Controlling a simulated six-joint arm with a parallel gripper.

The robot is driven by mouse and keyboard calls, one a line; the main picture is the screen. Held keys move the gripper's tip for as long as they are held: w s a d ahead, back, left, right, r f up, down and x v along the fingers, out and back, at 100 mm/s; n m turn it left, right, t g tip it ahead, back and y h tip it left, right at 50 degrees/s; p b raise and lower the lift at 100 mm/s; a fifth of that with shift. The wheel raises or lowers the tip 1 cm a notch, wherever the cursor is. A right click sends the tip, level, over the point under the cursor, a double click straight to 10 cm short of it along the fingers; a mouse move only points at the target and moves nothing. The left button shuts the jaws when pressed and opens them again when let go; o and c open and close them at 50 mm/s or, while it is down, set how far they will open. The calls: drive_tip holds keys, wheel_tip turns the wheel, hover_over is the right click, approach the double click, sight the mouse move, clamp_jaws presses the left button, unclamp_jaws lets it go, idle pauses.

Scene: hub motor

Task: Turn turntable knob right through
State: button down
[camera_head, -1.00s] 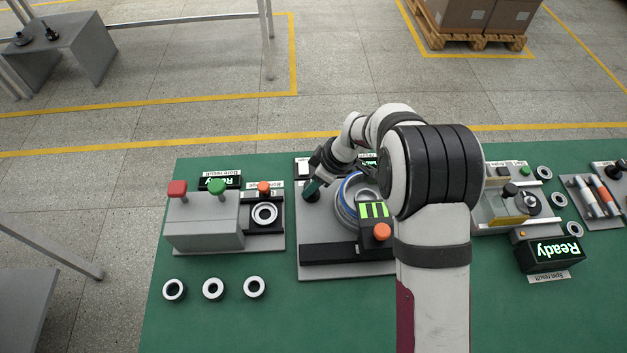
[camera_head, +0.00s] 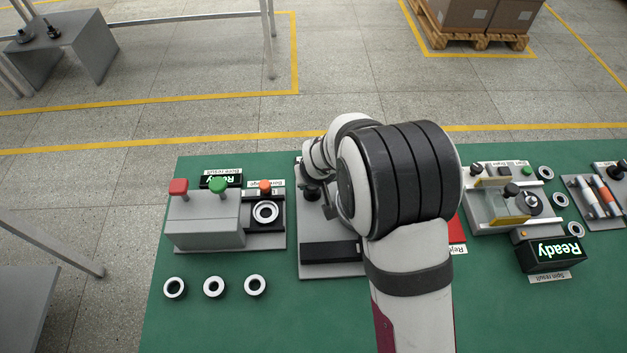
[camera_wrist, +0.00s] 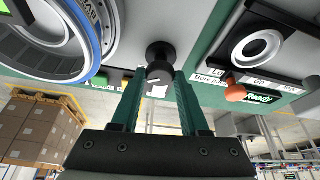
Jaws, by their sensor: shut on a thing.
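The turntable knob (camera_wrist: 159,63) is round and black with a short white line on its face, in the upper middle of the wrist view. My gripper (camera_wrist: 163,76) has its two green fingers on either side of the knob and is shut on it at the fingertips. In the head view my arm covers most of the turntable and my fingers.
The bore station (camera_head: 205,220) stands left, with red and green buttons and a ring in its holder (camera_head: 265,212). Several loose rings (camera_head: 214,286) lie in front. The spin station (camera_head: 500,205) and its "Ready" display (camera_head: 550,253) are right.

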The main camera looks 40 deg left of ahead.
drive_tip(key=m+h, duration=0.1)
drive_tip(key=m, duration=0.2)
drive_tip(key=m+t+h, duration=0.1)
drive_tip(key=m, duration=0.2)
drive_tip(key=shift+s+a, duration=0.15)
drive_tip(key=shift+a, duration=0.05)
drive_tip(key=m+h, duration=0.1)
drive_tip(key=m, duration=0.2)
drive_tip(key=m+h, duration=0.1)
drive_tip(key=m, duration=0.2)
drive_tip(key=shift+a+m+t, duration=0.15)
drive_tip(key=shift+m+t, duration=0.25)
drive_tip(key=m+h, duration=0.1)
drive_tip(key=m, duration=0.2)
drive_tip(key=shift+a+m+g+h, duration=0.1)
drive_tip(key=shift+m+g+h, duration=0.3)
drive_tip(key=m+h, duration=0.1)
drive_tip(key=m, duration=0.2)
drive_tip(key=shift+m+g, duration=0.3)
drive_tip(key=shift+g, duration=0.1)
drive_tip(key=m, duration=0.2)
drive_tip(key=m+g, duration=0.1)
drive_tip(key=m, duration=0.1)
drive_tip(key=m+g+h, duration=0.1)
drive_tip(key=m, duration=0.1)
drive_tip(key=shift+w+a, duration=0.1)
drive_tip(key=shift+w, duration=0.15)
drive_tip(key=shift+c, duration=2.1)
unclamp_jaws()
